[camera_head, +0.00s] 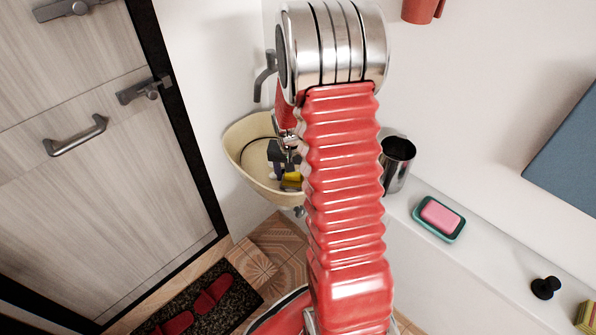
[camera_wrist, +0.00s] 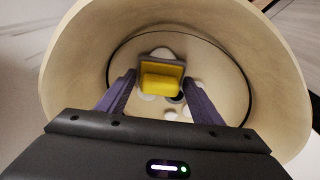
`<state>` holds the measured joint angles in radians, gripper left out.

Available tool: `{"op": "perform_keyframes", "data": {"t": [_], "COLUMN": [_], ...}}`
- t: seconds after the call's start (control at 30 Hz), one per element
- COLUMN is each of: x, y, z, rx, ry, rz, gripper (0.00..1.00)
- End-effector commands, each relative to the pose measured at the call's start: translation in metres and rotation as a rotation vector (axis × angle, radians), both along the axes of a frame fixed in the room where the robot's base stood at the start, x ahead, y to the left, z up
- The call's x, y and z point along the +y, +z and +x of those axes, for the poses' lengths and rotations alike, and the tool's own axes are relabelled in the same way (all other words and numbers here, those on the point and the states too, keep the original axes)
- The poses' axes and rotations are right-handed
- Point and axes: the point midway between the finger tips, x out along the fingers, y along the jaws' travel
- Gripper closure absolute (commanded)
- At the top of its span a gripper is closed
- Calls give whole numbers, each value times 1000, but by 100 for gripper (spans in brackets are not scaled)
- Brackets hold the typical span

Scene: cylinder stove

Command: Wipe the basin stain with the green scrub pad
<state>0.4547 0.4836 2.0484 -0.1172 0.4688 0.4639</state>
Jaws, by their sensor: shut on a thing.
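My gripper (camera_wrist: 159,82) is shut on a yellow pad with a grey-brown backing (camera_wrist: 161,84), held between two purple fingers inside the cream basin (camera_wrist: 75,75). No green shows on this pad. Several whitish stain spots (camera_wrist: 170,115) lie on the basin floor around and below it; the pad hides part of them. I cannot tell whether the pad touches the floor. In the head view, the yellow pad (camera_head: 292,181) shows low in the basin (camera_head: 240,135), partly hidden by my arm, with my gripper (camera_head: 284,172) over it.
A metal cup (camera_head: 397,165) stands on the white ledge just right of my arm. Further along are a teal dish (camera_head: 439,233) with pink soap (camera_head: 441,215), a black knob-like object (camera_head: 546,288) and a yellow-green block (camera_head: 588,317). A door (camera_head: 90,180) is at left.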

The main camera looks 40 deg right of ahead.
Motion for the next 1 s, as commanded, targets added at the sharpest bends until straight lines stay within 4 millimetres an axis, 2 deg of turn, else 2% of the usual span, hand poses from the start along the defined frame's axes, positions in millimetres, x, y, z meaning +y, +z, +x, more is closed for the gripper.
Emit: {"op": "perform_keyframes", "data": {"t": [0.5,1.0], "x": [29,32], "y": [-3,-3], "z": [-4,1], "rx": [1,3], "ry": [1,1], "rz": [1,1], "gripper": [58,58]}}
